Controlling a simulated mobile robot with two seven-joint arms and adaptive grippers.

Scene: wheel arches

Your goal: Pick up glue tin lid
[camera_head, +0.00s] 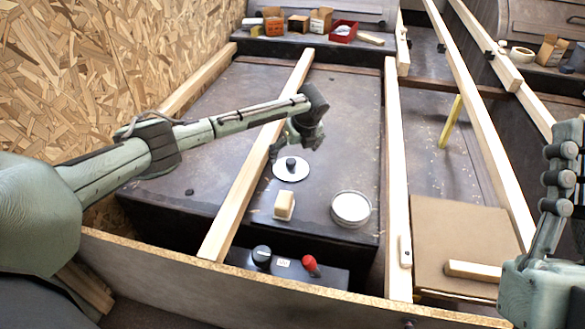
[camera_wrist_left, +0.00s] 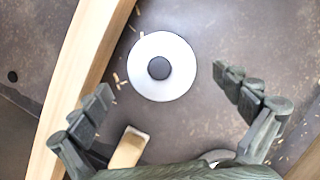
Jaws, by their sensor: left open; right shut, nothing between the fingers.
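The lid, a flat white disc with a black knob, lies on the dark brown panel in the head view (camera_head: 290,173). It shows fully in the left wrist view (camera_wrist_left: 162,68), between and beyond the fingertips. My left gripper (camera_head: 296,146) is open and empty, just above and behind the lid in the head picture; its spread fingers also show in the left wrist view (camera_wrist_left: 165,92). A round tin with a pale top (camera_head: 350,209), perhaps the glue tin, stands to the right and nearer. My right gripper (camera_head: 565,150) is shut and empty at the right edge.
A pale wooden block (camera_head: 284,205) lies close in front of the lid. A long timber batten (camera_head: 258,160) runs left of the lid. A second batten (camera_head: 396,170) runs right of the tin. A dark box with a red knob (camera_head: 310,264) sits near the front board.

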